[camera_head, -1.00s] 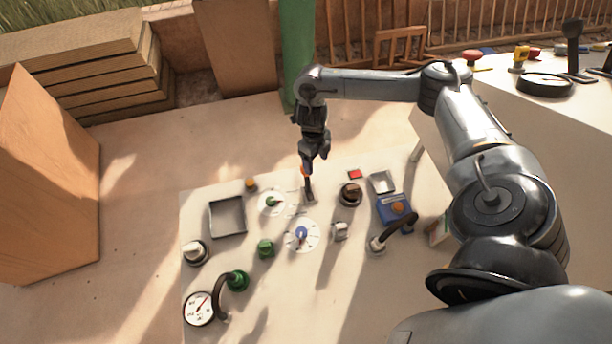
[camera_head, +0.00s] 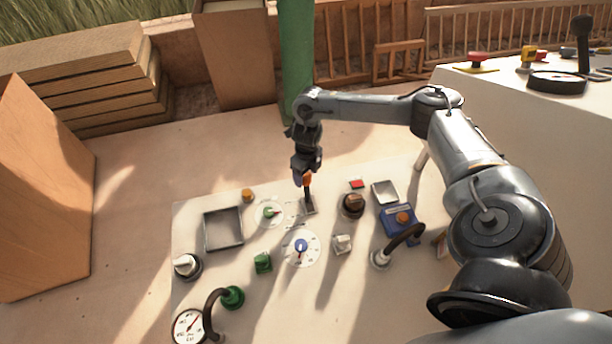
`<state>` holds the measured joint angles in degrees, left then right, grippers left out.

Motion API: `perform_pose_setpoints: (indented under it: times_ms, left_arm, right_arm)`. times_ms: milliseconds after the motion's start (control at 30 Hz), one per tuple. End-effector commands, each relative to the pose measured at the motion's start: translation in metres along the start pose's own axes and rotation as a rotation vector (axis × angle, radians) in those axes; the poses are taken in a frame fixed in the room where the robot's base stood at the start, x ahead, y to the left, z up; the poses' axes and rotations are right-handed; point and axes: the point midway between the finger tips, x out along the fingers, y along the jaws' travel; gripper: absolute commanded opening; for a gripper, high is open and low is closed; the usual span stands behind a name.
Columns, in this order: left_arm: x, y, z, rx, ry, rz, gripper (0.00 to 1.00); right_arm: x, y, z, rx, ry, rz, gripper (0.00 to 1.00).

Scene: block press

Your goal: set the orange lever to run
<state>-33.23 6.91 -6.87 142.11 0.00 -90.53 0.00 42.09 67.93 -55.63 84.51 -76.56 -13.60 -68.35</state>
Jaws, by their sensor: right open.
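The orange lever (camera_head: 308,181) stands up from a small grey slotted plate (camera_head: 307,206) near the back middle of the pale panel table. Its orange handle shows just below my right gripper (camera_head: 303,172). My right gripper reaches down from above and is open, with its fingers at the lever's top. I cannot tell whether a finger touches the handle. Small markings beside the plate are too small to read. My left gripper is not in view.
Close to the lever are a green-pointer dial (camera_head: 268,213), a blue-knob dial (camera_head: 301,248), a brown knob (camera_head: 352,204) and a red button (camera_head: 357,184). A grey tray (camera_head: 223,229) lies left. A blue box with an orange button (camera_head: 399,222) and a dark curved handle (camera_head: 407,235) stand right.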

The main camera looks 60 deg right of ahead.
Motion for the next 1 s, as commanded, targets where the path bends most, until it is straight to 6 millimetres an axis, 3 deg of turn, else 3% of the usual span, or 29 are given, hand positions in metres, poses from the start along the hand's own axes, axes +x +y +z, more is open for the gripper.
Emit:
perform_pose_setpoints:
  times_ms: [433,900,1000]
  left_arm:
    - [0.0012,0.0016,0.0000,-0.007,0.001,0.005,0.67]
    - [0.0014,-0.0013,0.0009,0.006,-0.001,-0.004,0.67]
    - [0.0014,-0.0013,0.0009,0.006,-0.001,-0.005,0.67]
  right_arm:
    - [0.0091,0.0002,-0.0001,-0.001,0.000,0.000,0.69]
    - [0.0089,0.0001,-0.0001,-0.001,0.000,0.000,0.00]
    - [0.0089,0.0001,-0.0001,-0.001,0.000,0.000,0.00]
